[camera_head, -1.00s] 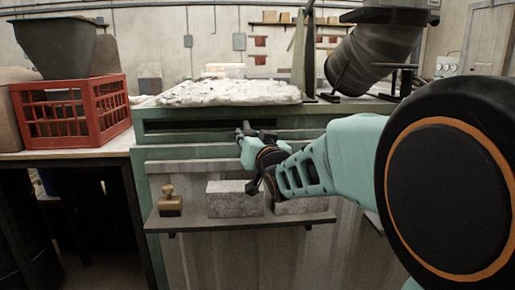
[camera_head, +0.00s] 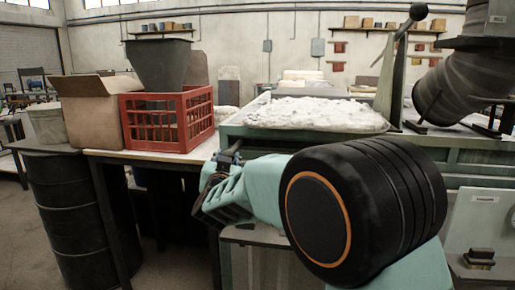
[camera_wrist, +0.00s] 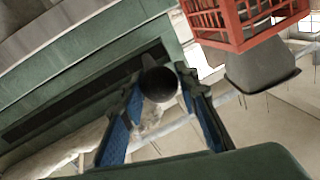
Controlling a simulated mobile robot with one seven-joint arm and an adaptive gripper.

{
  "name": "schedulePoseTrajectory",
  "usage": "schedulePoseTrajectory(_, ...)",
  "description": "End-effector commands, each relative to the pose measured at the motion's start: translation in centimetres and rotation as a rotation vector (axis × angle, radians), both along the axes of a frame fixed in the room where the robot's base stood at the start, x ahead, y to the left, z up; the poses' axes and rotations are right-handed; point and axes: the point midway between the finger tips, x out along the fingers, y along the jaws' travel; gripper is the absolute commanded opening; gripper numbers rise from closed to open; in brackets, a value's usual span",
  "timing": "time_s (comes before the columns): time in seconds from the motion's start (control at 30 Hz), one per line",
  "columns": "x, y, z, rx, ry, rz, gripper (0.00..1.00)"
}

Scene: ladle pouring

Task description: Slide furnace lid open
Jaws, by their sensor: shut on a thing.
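The green furnace (camera_head: 425,142) stands right of centre in the head view, with a white, crusty top (camera_head: 315,113). My gripper (camera_head: 229,157) is at the furnace's left end, below its top edge. In the wrist view, the two blue-padded fingers of my gripper (camera_wrist: 160,86) are shut on the dark, round-ended furnace lid handle (camera_wrist: 160,84). A long dark slot (camera_wrist: 62,103) runs along the green furnace wall beside it. My own arm hides much of the furnace front in the head view. How far the lid stands open cannot be told.
A red crate (camera_head: 200,122) stands on a table left of the furnace, close to my gripper, with a dark bucket (camera_head: 160,62) above it. A cardboard box (camera_head: 93,118) and black barrel (camera_head: 70,205) are farther left. Open floor shows at the lower left.

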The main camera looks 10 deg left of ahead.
Motion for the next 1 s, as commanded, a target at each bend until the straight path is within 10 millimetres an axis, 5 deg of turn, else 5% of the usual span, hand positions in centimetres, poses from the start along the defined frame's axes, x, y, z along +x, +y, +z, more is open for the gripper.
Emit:
schedulePoseTrajectory(0.23, 0.1, 2.9, 0.1, 0.001, -0.001, -0.006, 0.0)
schedulePoseTrajectory(0.73, 0.1, 3.8, 0.1, 0.002, -0.003, -0.003, 0.0)
schedulePoseTrajectory(0.77, 0.1, 3.8, 0.1, 0.002, -0.003, -0.003, 0.32)
schedulePoseTrajectory(0.9, 0.1, 3.7, 0.1, 0.001, -0.002, -0.004, 0.46)
schedulePoseTrajectory(1.0, 0.1, 3.6, 0.0, 0.001, -0.002, -0.005, 0.46)
